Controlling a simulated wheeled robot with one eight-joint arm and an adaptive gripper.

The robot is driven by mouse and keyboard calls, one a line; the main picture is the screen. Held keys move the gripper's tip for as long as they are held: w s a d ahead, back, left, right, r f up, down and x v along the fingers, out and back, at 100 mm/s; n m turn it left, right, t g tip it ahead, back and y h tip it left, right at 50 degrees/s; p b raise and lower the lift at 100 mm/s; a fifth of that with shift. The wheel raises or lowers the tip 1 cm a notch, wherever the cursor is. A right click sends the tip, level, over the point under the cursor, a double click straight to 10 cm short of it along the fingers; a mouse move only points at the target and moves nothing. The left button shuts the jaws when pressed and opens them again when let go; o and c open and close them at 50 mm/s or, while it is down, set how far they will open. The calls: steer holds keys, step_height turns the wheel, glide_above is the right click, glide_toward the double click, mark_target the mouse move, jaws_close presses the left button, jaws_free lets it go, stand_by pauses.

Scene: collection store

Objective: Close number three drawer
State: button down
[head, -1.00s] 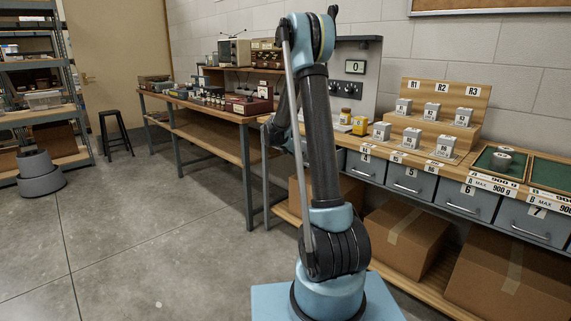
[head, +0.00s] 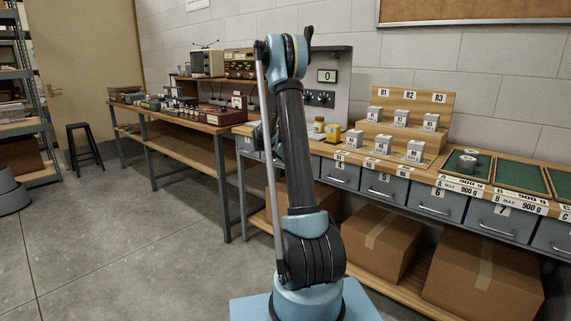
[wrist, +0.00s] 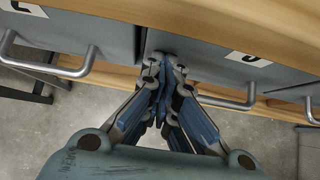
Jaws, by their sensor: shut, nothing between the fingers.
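In the wrist view my gripper (wrist: 163,85) is shut and empty. Its fingertips are at the lower left part of a grey drawer front (wrist: 205,58), close to the gap beside the neighbouring drawer (wrist: 95,28). I cannot tell whether they touch. The right drawer's white label (wrist: 247,58) is cut by the counter edge but looks like a 3. Its bar handle (wrist: 228,103) is right of the fingers. Its front looks close under the counter edge; any small opening cannot be judged. In the head view my arm hides most of this drawer and the fingers.
Drawers 4 (head: 341,172), 5 (head: 384,187), 6 (head: 436,202) and 7 (head: 499,219) look shut along the wooden counter. Weights stand on a stepped rack (head: 398,135) above. Cardboard boxes (head: 372,246) sit on the lower shelf. Open grey floor (head: 120,240) lies to the left.

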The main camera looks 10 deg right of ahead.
steer(key=shift+w+d+r, duration=0.1)
steer(key=shift+d+r, duration=0.05)
steer(key=v, duration=1.2)
steer(key=s+r+m+g+y, duration=0.1)
steer(key=s+r+m+y, duration=0.15)
steer(key=s+m, duration=0.9)
steer(key=s+a+f+m+y, duration=0.1)
steer(key=s+f+m, duration=0.3)
steer(key=s, duration=1)
steer(key=s+a+f+m+g+y, duration=0.1)
steer(key=s+m, duration=0.4)
steer(key=s, duration=0.9)
steer(key=s+a+f+m+g+y, duration=0.1)
steer(key=s+a+f+m, duration=0.3)
steer(key=s, duration=1)
step_height(320, 180, down, 3)
steer(key=shift+a+r+y, duration=0.1)
steer(key=shift+a+y, duration=0.25)
steer(key=shift+y, duration=0.5)
steer(key=shift+m, duration=0.25)
